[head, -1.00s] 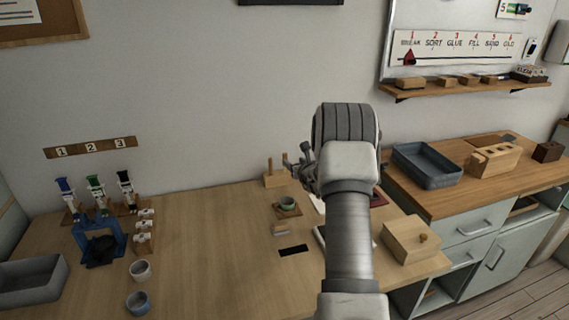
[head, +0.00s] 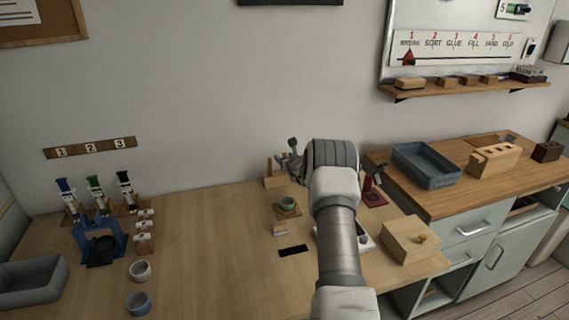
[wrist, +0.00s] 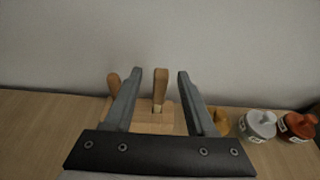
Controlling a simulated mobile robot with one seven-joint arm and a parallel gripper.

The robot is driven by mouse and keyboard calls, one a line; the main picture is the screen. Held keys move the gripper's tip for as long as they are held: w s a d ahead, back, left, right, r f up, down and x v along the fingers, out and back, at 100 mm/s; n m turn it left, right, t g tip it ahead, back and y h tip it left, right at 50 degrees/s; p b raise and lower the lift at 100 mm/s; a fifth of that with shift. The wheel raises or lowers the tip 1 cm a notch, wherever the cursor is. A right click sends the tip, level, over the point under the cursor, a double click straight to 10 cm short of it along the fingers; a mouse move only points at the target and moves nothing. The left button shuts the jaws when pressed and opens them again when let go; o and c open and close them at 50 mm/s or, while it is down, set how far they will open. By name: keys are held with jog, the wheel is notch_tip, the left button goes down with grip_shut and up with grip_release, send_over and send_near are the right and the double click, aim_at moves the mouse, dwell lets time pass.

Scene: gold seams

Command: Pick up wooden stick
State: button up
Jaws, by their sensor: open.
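The wooden stick (wrist: 160,88) stands upright in a small wooden holder (wrist: 150,128), and in the wrist view it shows between my open jaws. My gripper (wrist: 160,76) has one finger on each side of it, with a gap on both sides; how far the stick is in depth I cannot tell. A second, rounder wooden handle (wrist: 113,84) stands at the left of the same holder, just outside the left finger. In the head view the holder (head: 274,180) is near the wall, and my gripper (head: 291,158) is beside it, partly hidden by my wrist.
A white-grey lidded jar (wrist: 260,123) and a red one (wrist: 298,125) stand right of the holder. A wooden box (head: 411,240) is at the table's right.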

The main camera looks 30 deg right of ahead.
jog(key=shift+w+d+f, duration=0.15)
jog(key=shift+w, duration=0.3)
grip_shut()
